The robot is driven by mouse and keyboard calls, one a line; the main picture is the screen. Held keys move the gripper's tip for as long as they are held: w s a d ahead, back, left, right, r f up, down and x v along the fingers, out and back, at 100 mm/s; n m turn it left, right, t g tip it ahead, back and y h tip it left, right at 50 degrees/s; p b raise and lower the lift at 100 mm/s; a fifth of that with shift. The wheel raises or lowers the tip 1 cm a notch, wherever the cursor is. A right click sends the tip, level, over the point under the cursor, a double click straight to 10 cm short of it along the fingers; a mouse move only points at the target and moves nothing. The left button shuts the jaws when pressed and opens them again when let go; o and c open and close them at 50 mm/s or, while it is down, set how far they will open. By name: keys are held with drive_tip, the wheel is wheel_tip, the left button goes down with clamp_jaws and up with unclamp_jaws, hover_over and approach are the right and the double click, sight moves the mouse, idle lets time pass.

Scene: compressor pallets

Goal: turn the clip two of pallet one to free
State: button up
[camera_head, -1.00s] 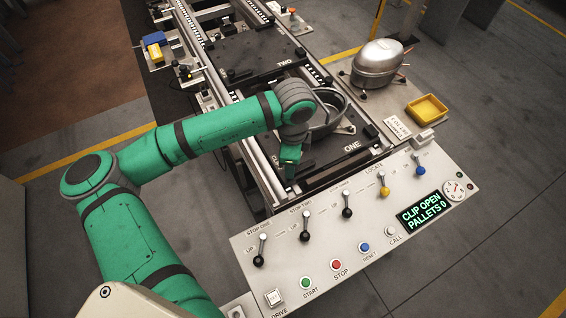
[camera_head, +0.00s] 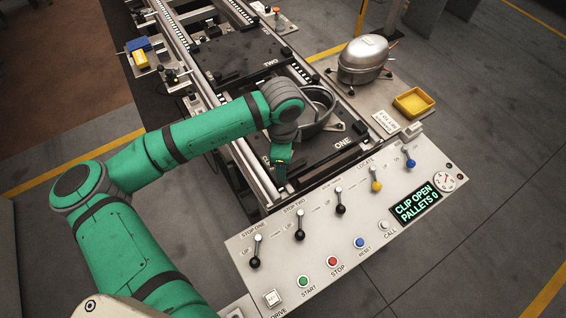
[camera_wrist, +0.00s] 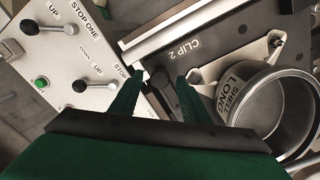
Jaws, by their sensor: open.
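Pallet one (camera_head: 345,153) is a black plate marked ONE on the near end of the conveyor, also in the wrist view (camera_wrist: 215,35). It carries a grey round shell (camera_wrist: 262,110), marked SHELL LONG. Clip two (camera_wrist: 161,84) is a small black lever near the pallet's edge, below the CLIP 2 lettering. My gripper (camera_wrist: 158,80) is open, its green fingers on either side of the clip; whether they touch it I cannot tell. In the head view my gripper (camera_head: 280,178) is over the pallet's near left corner, and my wrist and fingers hide the clip.
The control panel (camera_head: 320,262) with levers and buttons lies just in front of the pallet. Its display (camera_head: 414,204) reads CLIP OPEN, PALLETS 0. Pallet two (camera_head: 240,55) sits farther up the conveyor. A silver compressor (camera_head: 363,58) and a yellow tray (camera_head: 412,102) stand to the right.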

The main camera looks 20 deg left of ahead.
wheel_tip(320, 180, up, 11)
drive_tip(key=shift+f, duration=0.15)
drive_tip(key=shift+w+d, duration=0.1)
idle(0.7)
